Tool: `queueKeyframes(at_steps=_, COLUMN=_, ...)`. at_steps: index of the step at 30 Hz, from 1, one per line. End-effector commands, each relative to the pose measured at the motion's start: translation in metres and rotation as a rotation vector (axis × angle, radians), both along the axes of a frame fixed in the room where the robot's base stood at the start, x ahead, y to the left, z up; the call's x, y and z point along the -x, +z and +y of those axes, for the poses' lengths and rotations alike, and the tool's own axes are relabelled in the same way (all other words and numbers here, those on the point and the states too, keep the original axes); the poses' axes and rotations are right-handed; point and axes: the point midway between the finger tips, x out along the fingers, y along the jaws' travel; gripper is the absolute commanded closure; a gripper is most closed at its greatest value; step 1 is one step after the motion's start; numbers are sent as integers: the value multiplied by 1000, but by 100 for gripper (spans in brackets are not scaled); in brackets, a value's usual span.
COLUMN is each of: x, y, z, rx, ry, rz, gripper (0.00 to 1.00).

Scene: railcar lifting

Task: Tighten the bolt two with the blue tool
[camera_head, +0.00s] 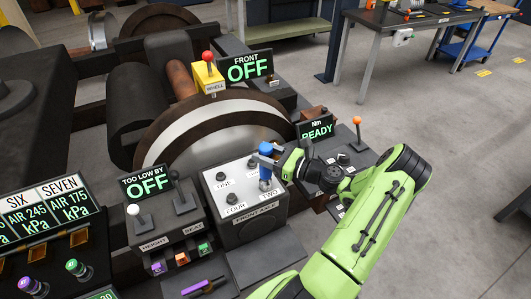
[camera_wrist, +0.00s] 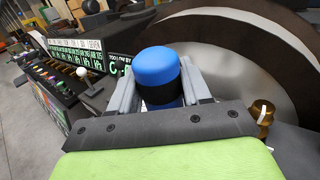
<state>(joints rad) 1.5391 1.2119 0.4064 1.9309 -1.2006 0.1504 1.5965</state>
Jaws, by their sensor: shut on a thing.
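The blue tool (camera_head: 265,172) is upright over the front axle box (camera_head: 252,218), its lower end at the spot above the label TWO. Bolt two is hidden under the tool, and I cannot tell whether the tool touches it. My gripper (camera_head: 266,160) is shut around the tool's upper part. In the wrist view, the tool's rounded blue top and dark band (camera_wrist: 157,72) show between the two grey fingers of my gripper (camera_wrist: 160,85). Dark bolts show by the labels ONE (camera_head: 221,176) and FOUR (camera_head: 231,198). The Nm display (camera_head: 316,130) reads READY.
The large wheel (camera_head: 205,130) stands just behind the box. A lever panel (camera_head: 160,222) with a TOO LOW BY display (camera_head: 146,183) reading OFF is at left. The orange-knobbed lever (camera_head: 357,133) is at right. A purple-handled tool (camera_head: 203,285) lies in front. Open floor lies right.

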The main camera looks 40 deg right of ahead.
Motion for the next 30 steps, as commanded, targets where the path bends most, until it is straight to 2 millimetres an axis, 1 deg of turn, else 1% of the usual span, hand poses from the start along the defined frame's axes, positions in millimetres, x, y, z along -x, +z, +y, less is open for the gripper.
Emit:
queueKeyframes(at_steps=18, x=0, y=-9, z=0, rx=-1, ry=0, rz=3, gripper=94)
queueKeyframes(at_steps=30, x=0, y=-9, z=0, rx=-1, ry=0, rz=6, gripper=94)
